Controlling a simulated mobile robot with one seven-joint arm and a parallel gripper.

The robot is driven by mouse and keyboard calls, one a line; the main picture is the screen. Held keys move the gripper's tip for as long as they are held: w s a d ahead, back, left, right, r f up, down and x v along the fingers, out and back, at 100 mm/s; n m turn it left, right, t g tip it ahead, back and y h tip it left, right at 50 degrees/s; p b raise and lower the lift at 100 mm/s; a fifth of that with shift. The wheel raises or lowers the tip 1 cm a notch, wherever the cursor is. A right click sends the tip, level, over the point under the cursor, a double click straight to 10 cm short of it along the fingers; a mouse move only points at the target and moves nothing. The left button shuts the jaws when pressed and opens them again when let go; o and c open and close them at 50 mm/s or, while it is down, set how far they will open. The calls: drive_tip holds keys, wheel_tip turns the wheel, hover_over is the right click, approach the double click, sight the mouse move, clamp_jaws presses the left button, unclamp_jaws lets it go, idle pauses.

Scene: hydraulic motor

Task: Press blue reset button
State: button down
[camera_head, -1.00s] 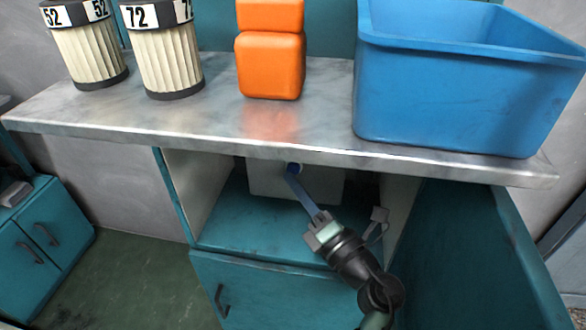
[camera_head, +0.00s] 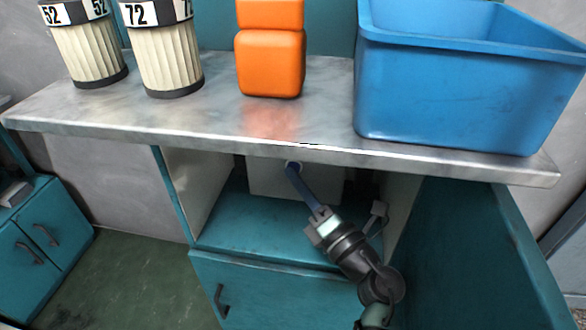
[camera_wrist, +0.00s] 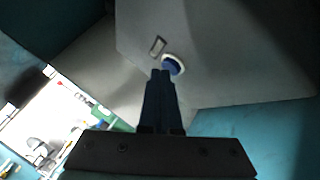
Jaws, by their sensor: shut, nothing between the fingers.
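The blue reset button (camera_wrist: 174,66) has a pale ring around it and sits on the face of a light grey box (camera_wrist: 220,60). The box (camera_head: 265,182) is inside the open cabinet under the worktop. My gripper (camera_wrist: 162,73) is shut and empty, its long dark blue fingers pointing at the button. In the wrist view the fingertips overlap the button's lower left edge; I cannot tell whether they touch it. In the head view my gripper (camera_head: 291,169) reaches up under the worktop edge, and its tips hide most of the button.
The metal worktop (camera_head: 215,125) overhangs the cabinet close above my fingertips. On it stand two ribbed filters, an orange container (camera_head: 270,65) and a blue bin (camera_head: 450,105). The open teal door (camera_head: 470,250) is right of my arm. A small slot (camera_wrist: 158,46) is beside the button.

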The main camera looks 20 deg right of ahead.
drive_tip(key=shift+w+d, duration=0.1)
idle(0.5)
drive_tip(key=shift+s+a+p, duration=0.45)
drive_tip(key=shift+s+p, duration=0.05)
drive_tip(key=shift+s, duration=0.2)
drive_tip(key=s+a+p, duration=0.1)
drive_tip(key=s, duration=0.1)
drive_tip(key=s+a+p, duration=0.1)
drive_tip(key=s, duration=0.1)
drive_tip(key=shift+a, duration=0.4)
drive_tip(key=shift+s, duration=0.1)
idle(0.5)
